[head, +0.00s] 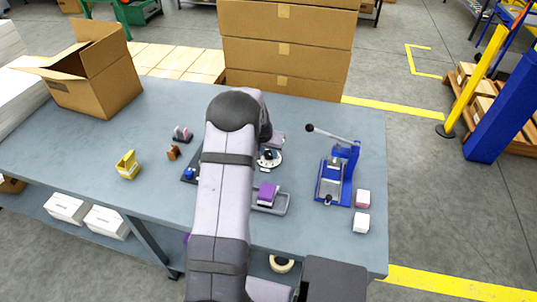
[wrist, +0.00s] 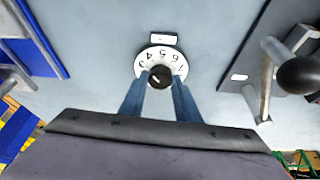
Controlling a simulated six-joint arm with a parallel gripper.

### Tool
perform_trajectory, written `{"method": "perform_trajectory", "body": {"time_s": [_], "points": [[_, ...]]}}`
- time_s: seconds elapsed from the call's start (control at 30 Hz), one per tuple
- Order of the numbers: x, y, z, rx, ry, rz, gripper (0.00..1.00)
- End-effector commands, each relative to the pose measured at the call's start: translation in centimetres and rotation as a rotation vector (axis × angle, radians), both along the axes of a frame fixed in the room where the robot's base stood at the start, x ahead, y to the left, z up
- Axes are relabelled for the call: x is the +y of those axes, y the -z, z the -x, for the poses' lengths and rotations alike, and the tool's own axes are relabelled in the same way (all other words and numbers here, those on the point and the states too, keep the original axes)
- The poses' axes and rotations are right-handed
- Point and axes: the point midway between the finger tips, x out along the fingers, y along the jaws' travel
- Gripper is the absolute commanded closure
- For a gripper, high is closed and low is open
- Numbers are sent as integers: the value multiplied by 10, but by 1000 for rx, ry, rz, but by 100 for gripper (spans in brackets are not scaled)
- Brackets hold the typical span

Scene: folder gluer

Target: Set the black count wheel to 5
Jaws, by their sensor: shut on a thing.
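The black count wheel (wrist: 160,77) sits at the middle of a white numbered ring (wrist: 143,66) in the wrist view. Digits 3 to 7 show around the ring's far side, with 5 near the top, close to a small white plate (wrist: 163,39). A short pale mark shows on the wheel, on its lower left; the digit it points to I cannot tell. My gripper (wrist: 160,87) is shut on the wheel, its two blue fingers at either side. The ring also shows in the head view (head: 273,160), partly covered by my arm.
A blue hand press (head: 337,178) with a black-knobbed lever stands right of the dial. A purple block (head: 267,192) lies on a grey tray (head: 272,208) nearer the front. Small boxes (head: 361,224) are at right. A yellow holder (head: 127,165) stands left.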

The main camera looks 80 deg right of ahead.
Motion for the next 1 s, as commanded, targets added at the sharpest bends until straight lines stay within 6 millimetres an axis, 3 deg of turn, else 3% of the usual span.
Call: {"method": "perform_trajectory", "body": {"time_s": [0.6,1.0], "points": [[-2,3,-4,1,493,4,93],[-2,0,-5,0,690,1,93]]}}
